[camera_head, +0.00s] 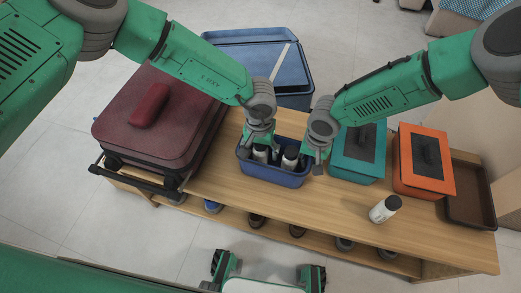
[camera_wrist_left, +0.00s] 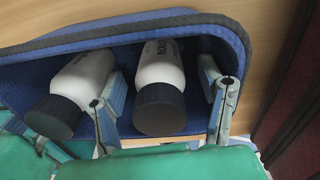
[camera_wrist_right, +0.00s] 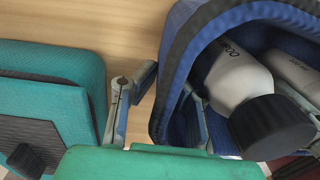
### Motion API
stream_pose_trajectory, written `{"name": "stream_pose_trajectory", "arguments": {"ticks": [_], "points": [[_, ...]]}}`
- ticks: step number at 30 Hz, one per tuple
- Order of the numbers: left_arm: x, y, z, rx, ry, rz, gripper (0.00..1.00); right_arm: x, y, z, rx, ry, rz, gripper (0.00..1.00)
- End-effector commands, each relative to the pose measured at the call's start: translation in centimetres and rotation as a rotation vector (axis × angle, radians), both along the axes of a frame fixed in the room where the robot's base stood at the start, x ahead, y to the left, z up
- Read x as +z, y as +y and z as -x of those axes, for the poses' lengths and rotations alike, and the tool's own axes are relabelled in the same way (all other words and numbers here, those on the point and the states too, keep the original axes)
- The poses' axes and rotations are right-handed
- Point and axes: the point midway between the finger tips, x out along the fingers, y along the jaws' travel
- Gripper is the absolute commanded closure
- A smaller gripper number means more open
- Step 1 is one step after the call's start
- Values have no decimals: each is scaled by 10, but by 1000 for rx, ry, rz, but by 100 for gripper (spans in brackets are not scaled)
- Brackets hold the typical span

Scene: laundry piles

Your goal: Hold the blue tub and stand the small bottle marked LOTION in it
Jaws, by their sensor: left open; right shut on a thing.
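The blue tub (camera_head: 285,180) stands on the wooden bench with two white, dark-capped bottles in it. My left gripper (camera_head: 260,140) reaches down into the tub. In the left wrist view its open fingers stand either side of one bottle (camera_wrist_left: 160,68), whose partly visible lettering looks like LOTION. The other bottle (camera_wrist_left: 82,75) lies beyond the left finger; its label is unclear. My right gripper (camera_wrist_right: 158,100) is shut on the tub's side wall, one finger inside and one outside. Whether the bottles touch the tub floor is hidden.
A third white bottle (camera_head: 384,209) stands on the bench's front right. A teal box (camera_head: 345,170), an orange box (camera_head: 408,180) and a brown tray (camera_head: 470,190) are to the right. A dark red suitcase (camera_head: 180,110) is left; a larger blue bin (camera_head: 290,98) is behind.

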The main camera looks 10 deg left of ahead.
Motion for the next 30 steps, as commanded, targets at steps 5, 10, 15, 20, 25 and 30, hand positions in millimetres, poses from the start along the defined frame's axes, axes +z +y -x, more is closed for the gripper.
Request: {"name": "stream_pose_trajectory", "arguments": {"ticks": [5,10,15,20,25,30], "points": [[12,0,-1,1,-2,1,38,0,0,0,0,0,0,100],[22,0,-1,1,-2,2,38,0,0,0,0,0,0,100],[32,0,-1,0,-2,0,38,0,0,0,0,0,0,100],[42,0,-1,1,-1,1,38,0,0,0,0,0,0,100],[52,0,-1,1,-1,1,38,0,0,0,0,-1,0,100],[62,0,-1,1,-1,1,38,0,0,0,0,-1,0,100]]}}
